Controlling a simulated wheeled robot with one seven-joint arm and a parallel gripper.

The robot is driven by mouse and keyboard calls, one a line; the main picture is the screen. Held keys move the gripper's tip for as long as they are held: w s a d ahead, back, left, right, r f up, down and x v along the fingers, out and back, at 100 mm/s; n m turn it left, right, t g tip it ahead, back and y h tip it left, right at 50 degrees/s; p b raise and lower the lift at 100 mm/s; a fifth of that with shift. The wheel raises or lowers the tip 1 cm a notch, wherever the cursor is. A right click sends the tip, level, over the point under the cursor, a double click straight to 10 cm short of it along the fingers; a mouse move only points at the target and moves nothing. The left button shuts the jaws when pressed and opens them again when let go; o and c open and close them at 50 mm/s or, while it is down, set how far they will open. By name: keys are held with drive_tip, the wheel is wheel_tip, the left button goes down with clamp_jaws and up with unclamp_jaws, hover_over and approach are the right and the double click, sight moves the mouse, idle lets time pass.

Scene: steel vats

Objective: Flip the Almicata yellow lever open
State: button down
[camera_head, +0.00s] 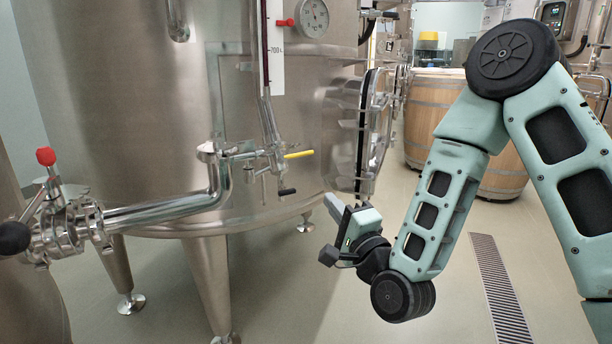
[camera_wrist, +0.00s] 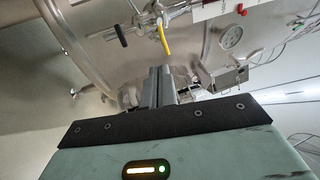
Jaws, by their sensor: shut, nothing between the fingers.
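The yellow lever (camera_head: 299,154) sits on a small steel valve on the front of the big vat (camera_head: 140,100), below the sight tube. In the head view it points right, roughly level. The yellow lever also shows in the wrist view (camera_wrist: 164,41), just beyond and above the fingertips. A black-handled lever (camera_head: 287,192) hangs just below it, and it shows left of the yellow one in the wrist view (camera_wrist: 121,36). My gripper (camera_wrist: 160,72) is shut and empty, apart from the lever.
A red-knobbed valve (camera_head: 46,157) and a steel pipe (camera_head: 165,208) stand at the left. A round gauge (camera_head: 314,17) is above the lever. An open-looking hatch (camera_head: 372,130) juts out right of the lever, near my arm. Barrels (camera_head: 435,105) stand behind; floor is clear around a drain grate (camera_head: 498,285).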

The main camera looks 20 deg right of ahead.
sight(306, 155)
drive_tip(key=shift+w+d+m+t+h, duration=0.1)
drive_tip(key=shift+d+m+t+h, duration=0.3)
drive_tip(key=shift+d+m+h, duration=0.15)
drive_tip(key=shift+w, duration=0.1)
drive_tip(key=x, duration=1.3)
drive_tip(key=shift+w+r, duration=0.15)
drive_tip(key=shift+w, duration=0.2)
